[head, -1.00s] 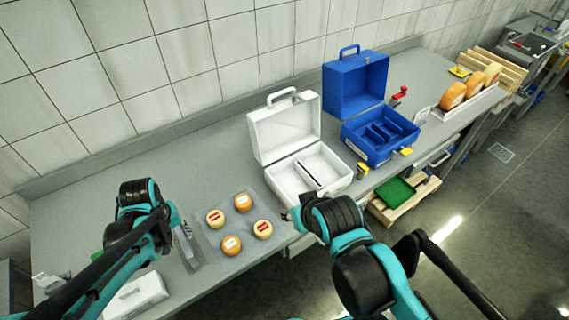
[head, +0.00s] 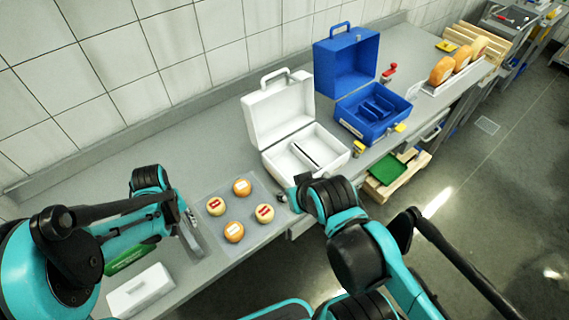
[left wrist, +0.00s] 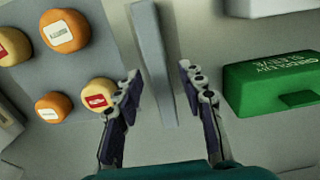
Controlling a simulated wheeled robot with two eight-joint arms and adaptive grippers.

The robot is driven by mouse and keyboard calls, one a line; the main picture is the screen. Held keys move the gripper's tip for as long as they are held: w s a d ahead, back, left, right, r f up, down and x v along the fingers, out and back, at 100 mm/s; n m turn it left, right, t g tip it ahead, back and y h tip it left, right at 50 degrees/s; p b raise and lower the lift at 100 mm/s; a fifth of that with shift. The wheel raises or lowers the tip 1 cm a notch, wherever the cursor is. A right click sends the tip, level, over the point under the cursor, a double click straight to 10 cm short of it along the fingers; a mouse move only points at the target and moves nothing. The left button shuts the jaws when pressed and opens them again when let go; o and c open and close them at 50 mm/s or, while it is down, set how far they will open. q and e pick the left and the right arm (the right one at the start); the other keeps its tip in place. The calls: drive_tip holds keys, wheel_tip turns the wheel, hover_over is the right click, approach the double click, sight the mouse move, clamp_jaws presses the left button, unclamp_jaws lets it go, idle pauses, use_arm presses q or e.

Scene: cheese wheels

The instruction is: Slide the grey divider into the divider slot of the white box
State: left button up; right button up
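The white box (head: 258,127) stands open on the bench in the head view, lid raised at the back. A dark narrow line, seemingly the divider slot (head: 305,155), shows inside it. The grey divider (head: 194,240) is a thin upright plate on the bench left of the cheeses; it also shows in the left wrist view (left wrist: 153,55). My left gripper (left wrist: 160,72) is open, its fingers on either side of the divider's near part, apparently not touching it. It shows partly in the head view (head: 184,215). My right gripper (head: 284,197) is near the bench's front edge; its fingers are unclear.
Several cheese wheels (head: 234,232) lie on a grey mat (head: 217,228) between divider and white box. A green box (left wrist: 272,82) and a white case (head: 140,292) sit left of the divider. An open blue box (head: 350,120) stands beyond the white box.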

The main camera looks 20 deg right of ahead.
use_arm(q)
drive_tip(key=shift+f, duration=0.6)
drive_tip(key=shift+r+b, duration=0.1)
drive_tip(key=shift+b, duration=0.25)
clamp_jaws()
